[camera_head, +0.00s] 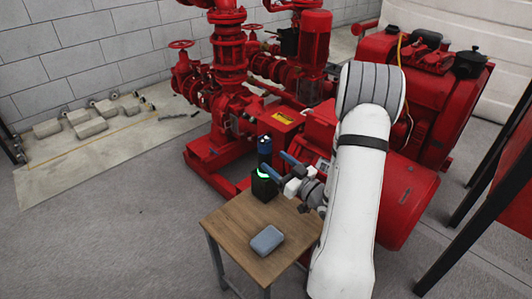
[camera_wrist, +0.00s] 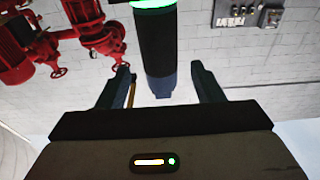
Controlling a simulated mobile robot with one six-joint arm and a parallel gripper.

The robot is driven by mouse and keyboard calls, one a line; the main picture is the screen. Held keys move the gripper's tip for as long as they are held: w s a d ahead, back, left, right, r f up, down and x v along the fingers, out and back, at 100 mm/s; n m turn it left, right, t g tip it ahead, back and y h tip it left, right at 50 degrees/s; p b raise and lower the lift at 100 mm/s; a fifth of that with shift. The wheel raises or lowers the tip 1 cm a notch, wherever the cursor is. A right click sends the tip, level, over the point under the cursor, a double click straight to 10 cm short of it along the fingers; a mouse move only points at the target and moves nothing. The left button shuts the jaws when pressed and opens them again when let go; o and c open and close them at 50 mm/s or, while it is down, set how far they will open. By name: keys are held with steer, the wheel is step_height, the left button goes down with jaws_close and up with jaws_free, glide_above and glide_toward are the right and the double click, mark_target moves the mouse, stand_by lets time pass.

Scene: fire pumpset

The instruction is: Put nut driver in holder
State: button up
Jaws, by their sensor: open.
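The nut driver (camera_head: 264,148) has a dark cylindrical handle with a blue end. It stands upright in the black holder (camera_head: 265,188), which has a glowing green ring, on the small wooden table. In the wrist view, which looks upside down, the handle (camera_wrist: 158,45) hangs from the green ring (camera_wrist: 153,4). My gripper (camera_head: 273,161) is open beside the upper handle. In the wrist view its two fingers (camera_wrist: 160,72) appear on either side of the handle, with gaps. The nut driver's lower part is hidden in the holder.
A blue-grey box (camera_head: 267,240) lies on the wooden table (camera_head: 232,228) in front of the holder. Red pump machinery (camera_head: 230,75) stands close behind. Grey floor is free to the left. Dark posts stand at the right.

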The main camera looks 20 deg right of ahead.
steer(key=v, duration=0.5)
stand_by(0.4)
